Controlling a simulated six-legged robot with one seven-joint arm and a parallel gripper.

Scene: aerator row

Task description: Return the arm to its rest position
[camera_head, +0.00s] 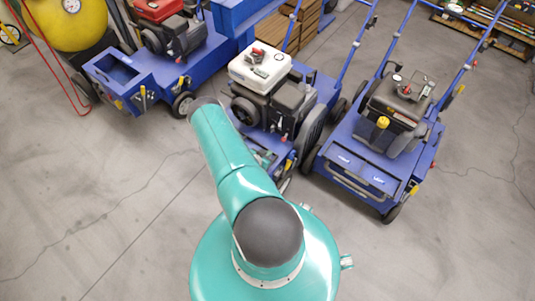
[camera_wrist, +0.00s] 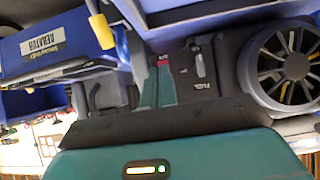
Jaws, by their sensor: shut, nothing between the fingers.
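My teal arm (camera_head: 232,165) reaches forward from my body toward the middle aerator (camera_head: 262,72), which has a white-topped engine. In the wrist view, the two teal fingers of my gripper (camera_wrist: 156,78) show side by side, shut and empty, beyond the dark edge of my wrist. They are in front of a dark engine panel (camera_wrist: 200,70) with a small switch and labels. I cannot tell whether they touch it. In the head view the arm hides most of the gripper.
A blue aerator with a dark engine (camera_head: 395,110) stands close on the right. Another with a red-topped engine (camera_head: 160,40) stands at the left. A yellow tank (camera_head: 65,20) with a red hose is at the far left. The concrete floor (camera_head: 90,220) in front is clear.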

